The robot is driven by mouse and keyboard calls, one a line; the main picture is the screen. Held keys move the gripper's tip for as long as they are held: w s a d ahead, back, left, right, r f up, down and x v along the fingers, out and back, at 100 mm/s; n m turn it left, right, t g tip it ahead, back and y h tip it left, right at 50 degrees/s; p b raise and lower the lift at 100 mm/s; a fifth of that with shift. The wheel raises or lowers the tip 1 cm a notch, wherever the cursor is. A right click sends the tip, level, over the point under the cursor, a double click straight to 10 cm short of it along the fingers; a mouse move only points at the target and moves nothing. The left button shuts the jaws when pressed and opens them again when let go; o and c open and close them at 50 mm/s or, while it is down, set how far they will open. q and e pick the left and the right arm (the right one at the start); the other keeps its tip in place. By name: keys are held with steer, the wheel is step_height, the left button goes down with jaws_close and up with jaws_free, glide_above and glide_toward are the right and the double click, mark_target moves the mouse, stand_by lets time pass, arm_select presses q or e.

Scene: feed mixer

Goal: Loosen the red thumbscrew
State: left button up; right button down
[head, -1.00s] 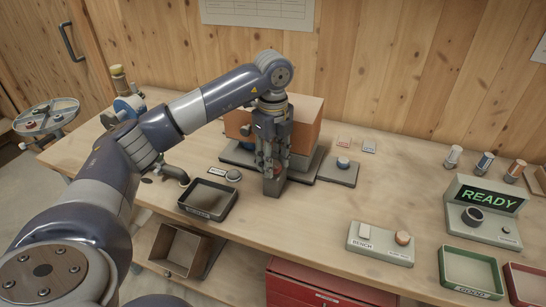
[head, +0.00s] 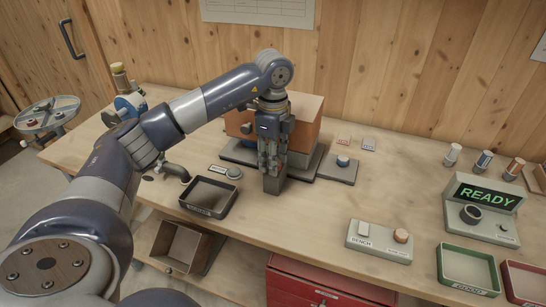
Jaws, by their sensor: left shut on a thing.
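My left gripper (head: 270,164) points straight down at the top of a grey upright block (head: 273,184) in front of the orange-brown mixer housing (head: 305,125). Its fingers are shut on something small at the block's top. The fingers cover it, so the red thumbscrew does not show clearly; the held thing appears to be that screw. My right gripper is out of view.
A dark open tray (head: 209,211) lies left of the block. A switch box (head: 379,240), a READY display (head: 486,197) and a green tray (head: 468,287) stand farther right.

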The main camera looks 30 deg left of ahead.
arm_select(q)
steer(key=shift+s+f, duration=0.1)
steer(key=shift+f, duration=0.1)
steer(key=o, duration=1.1)
steer(key=shift+c, duration=0.2)
steer(key=shift+r, duration=0.1)
steer(key=shift+r, duration=0.45)
step_height(320, 180, up, 11)
